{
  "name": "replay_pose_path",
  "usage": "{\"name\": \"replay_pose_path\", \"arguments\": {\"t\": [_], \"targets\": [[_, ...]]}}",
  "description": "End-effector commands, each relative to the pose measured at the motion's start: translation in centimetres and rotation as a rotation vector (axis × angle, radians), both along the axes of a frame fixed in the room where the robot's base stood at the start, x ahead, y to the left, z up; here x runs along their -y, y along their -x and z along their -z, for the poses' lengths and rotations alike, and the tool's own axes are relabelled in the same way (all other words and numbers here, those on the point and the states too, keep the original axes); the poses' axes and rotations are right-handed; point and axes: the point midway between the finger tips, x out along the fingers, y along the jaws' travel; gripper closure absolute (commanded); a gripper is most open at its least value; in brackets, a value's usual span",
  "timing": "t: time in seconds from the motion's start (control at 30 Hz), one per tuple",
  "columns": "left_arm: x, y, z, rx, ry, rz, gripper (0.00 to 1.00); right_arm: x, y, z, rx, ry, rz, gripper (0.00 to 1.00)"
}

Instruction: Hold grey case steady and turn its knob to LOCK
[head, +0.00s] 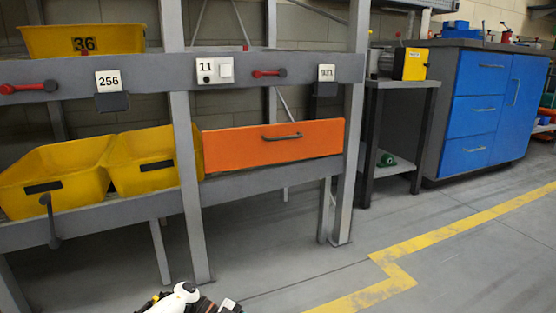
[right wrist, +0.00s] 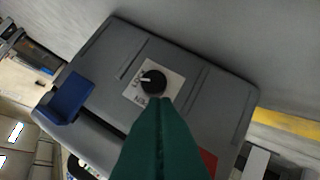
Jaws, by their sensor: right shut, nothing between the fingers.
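The grey case (right wrist: 210,95) fills the middle of the right wrist view, seen tilted. Its round black knob (right wrist: 154,84) sits on a white label (right wrist: 172,80) with small lettering, too blurred to read surely. A white mark on the knob points left and slightly up, towards the upper word. A blue part (right wrist: 70,98) is on the case's left side. My right gripper (right wrist: 162,101) has dark green fingers, shut together and empty, with the tips at the knob's lower edge. I cannot tell whether they touch it. The case and my left gripper are not identifiable in the head view.
A grey rack (head: 180,67) holds yellow bins (head: 60,165) and an orange drawer (head: 273,145). A small dark stand (head: 404,85) and a blue cabinet (head: 480,82) stand right. The floor (head: 470,250) is clear, with a yellow line.

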Motion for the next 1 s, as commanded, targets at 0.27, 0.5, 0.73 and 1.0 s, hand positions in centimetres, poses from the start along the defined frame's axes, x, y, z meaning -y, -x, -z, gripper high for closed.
{"name": "replay_pose_path", "arguments": {"t": [0.27,0.5,0.73,1.0], "targets": [[0.1,0.1,0.0,0.0,0.001,0.002,0.78,0.5,-1.6,0.0,0.0,0.0,0.0,1.0],[0.1,0.1,0.0,-0.001,0.001,0.003,0.78,0.5,-1.6,0.0,0.001,0.0,-0.001,1.0],[0.1,0.1,0.0,-0.001,0.001,0.003,0.78,0.6,-1.6,0.0,-0.001,0.0,-0.001,1.0],[0.1,0.1,0.0,-0.001,0.001,0.003,0.78,0.8,-1.5,0.3,0.0,0.0,-0.002,1.0]]}}
